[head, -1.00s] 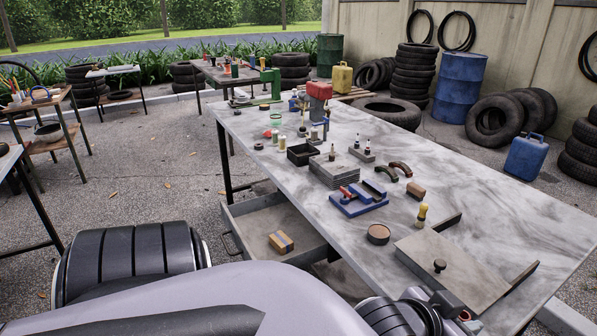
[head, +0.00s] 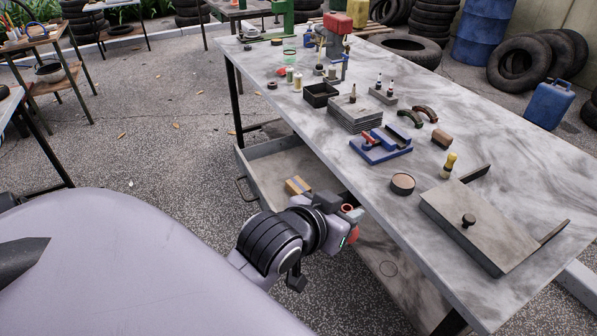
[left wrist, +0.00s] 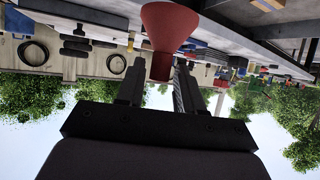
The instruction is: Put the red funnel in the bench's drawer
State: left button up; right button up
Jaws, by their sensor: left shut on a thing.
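The red funnel (left wrist: 168,28) is between the fingers of my left gripper (left wrist: 160,78) in the left wrist view, held by its narrow part. In the head view, my left gripper (head: 340,213) is shut on it, and a small part of the funnel (head: 353,235) shows red at the fingertips. The bench's drawer (head: 262,172) is pulled open under the left side of the bench (head: 500,150). The gripper is in front of and to the right of the drawer, beside the bench edge. My right gripper is not in view.
A yellow and blue box (head: 298,186) lies in the drawer, with bare floor around it. The bench top overhangs the drawer's right part. A blue vise-like fixture (head: 380,148), a round tin (head: 402,183) and a board with a knob (head: 480,225) lie on the bench.

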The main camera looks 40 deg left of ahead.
aim_at(279, 164)
jog(key=i+j, duration=0.15)
jog(key=j, duration=0.2)
jog(key=i+j, duration=0.1)
jog(key=j, duration=0.25)
jog(key=i+j, duration=0.15)
jog(key=j, duration=0.2)
jog(key=i+j, duration=0.15)
jog(key=j, duration=0.2)
